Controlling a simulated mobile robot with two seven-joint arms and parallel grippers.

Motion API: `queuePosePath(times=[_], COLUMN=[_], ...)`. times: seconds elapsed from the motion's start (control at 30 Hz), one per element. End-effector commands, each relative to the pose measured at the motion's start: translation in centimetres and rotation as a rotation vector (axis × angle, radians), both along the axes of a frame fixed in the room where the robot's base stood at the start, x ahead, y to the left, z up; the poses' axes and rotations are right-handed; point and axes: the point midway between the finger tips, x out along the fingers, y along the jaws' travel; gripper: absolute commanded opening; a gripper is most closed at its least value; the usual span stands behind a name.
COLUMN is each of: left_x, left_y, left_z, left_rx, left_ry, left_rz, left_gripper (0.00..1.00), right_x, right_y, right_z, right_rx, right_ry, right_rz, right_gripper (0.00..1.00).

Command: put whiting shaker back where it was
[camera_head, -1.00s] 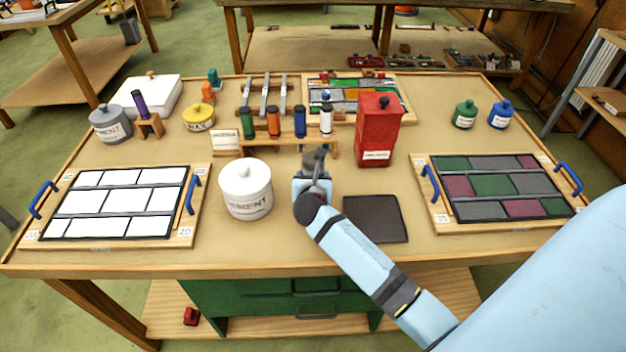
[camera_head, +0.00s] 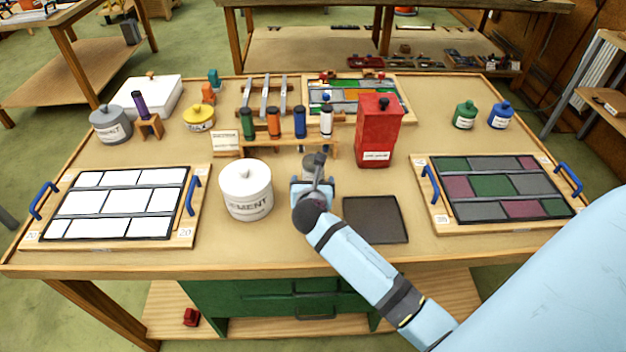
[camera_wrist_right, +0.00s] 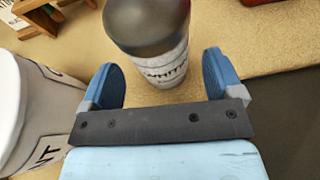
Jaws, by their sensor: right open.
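The whiting shaker (camera_wrist_right: 165,62) is a white labelled cylinder with a dark grey domed top. It stands upright on the table in the right wrist view. My right gripper (camera_wrist_right: 160,80) is open, with its blue fingers to either side of the shaker's near side and visible gaps between. In the head view my right gripper (camera_head: 313,186) is in the middle of the table, in front of the small rack, and the shaker (camera_head: 309,163) is partly hidden behind it. My left gripper is not in view.
A white cement jar (camera_head: 246,190) stands close on the left. A dark square mat (camera_head: 375,219) lies to the right, with a red canister (camera_head: 377,135) behind it. The rack of coloured bottles (camera_head: 288,148) is just behind the shaker. Framed panels flank both sides.

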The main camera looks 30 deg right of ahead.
Motion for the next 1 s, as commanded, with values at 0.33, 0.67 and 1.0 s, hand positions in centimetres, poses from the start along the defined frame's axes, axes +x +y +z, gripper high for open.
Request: queuePosePath(times=[0.33,0.67,1.0], left_x=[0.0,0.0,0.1], left_y=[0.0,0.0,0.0], left_z=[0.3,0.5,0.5], left_rx=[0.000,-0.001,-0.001], left_ry=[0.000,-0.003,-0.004], left_rz=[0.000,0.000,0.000], left_gripper=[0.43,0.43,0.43], right_x=[-5.4,-7.1,-7.0], right_y=[4.0,5.2,5.2], right_z=[2.8,3.7,3.7], right_rx=[0.000,-0.001,-0.001], right_ry=[0.000,0.000,0.000], right_rz=[0.002,0.000,0.000], right_gripper=[0.86,0.86,0.86])
